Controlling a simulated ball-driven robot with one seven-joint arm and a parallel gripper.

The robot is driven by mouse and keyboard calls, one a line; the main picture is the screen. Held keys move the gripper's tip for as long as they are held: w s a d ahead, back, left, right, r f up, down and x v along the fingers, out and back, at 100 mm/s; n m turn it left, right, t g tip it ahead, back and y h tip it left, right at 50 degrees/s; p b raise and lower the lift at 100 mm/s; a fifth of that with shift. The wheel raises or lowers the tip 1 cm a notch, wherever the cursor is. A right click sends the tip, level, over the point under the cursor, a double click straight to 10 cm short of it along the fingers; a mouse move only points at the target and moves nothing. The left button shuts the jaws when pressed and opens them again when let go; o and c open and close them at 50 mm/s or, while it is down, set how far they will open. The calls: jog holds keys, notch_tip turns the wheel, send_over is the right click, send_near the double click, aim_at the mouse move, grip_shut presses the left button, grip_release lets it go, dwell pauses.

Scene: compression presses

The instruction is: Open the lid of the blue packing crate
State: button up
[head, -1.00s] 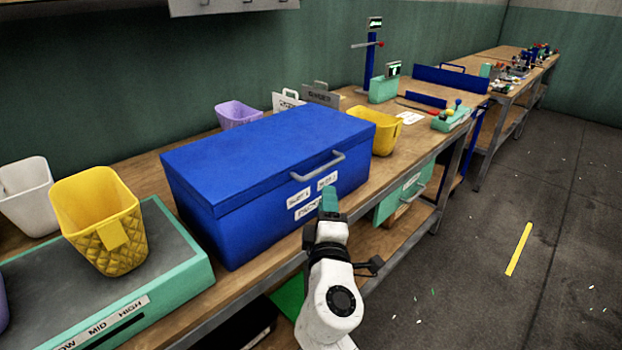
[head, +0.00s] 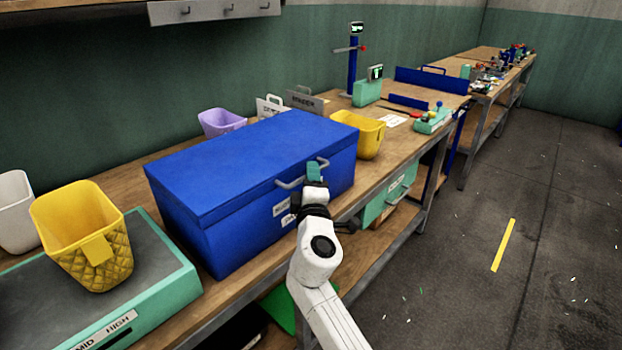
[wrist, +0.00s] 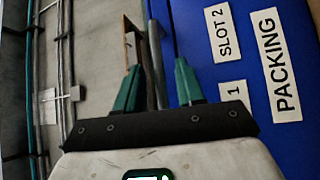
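The blue packing crate (head: 225,225) stands on the workbench with its lid (head: 255,160) closed. A grey bar handle (head: 290,183) is on the upper front of the crate. My gripper (head: 316,169) is at the handle's right part and hides some of it and part of the front labels. In the wrist view the two teal fingers of my gripper (wrist: 158,80) are apart, with the grey handle (wrist: 156,65) between them. Whether either finger touches the handle, I cannot tell. The crate's blue front (wrist: 205,70) shows on the right there, with white labels.
A yellow bin (head: 85,235) stands on a teal-edged press base (head: 165,285) left of the crate. Another yellow bin (head: 370,135) is close to the crate's right end. A purple bin (head: 220,122) is behind it.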

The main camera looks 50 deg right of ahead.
jog(key=shift+c, duration=0.5)
grip_shut()
jog(key=shift+r, duration=0.1)
